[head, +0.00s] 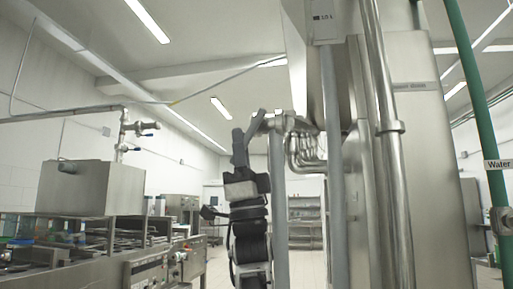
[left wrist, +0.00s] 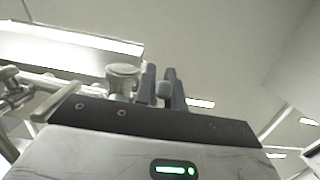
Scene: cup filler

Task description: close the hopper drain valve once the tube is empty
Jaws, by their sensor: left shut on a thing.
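My left gripper (head: 247,129) is raised in the middle of the head view, beside the metal drain valve (head: 277,122) under the steel hopper (head: 302,60). In the left wrist view its two dark fingers (left wrist: 163,78) are shut on a small grey piece (left wrist: 163,91), which looks like the valve's handle. A round metal fitting (left wrist: 123,78) stands just left of the fingers. The fingers partly hide the handle, so its exact angle is unclear. I cannot tell from these views whether the tube holds anything. My right gripper is not in view.
Steel pipes (head: 388,170) and a tall steel cabinet (head: 408,120) stand close on the right. A green pipe (head: 487,150) labelled "Water" runs at the far right. A steel counter with a box-shaped unit (head: 90,188) stands at left. Shelving (head: 305,225) is far behind.

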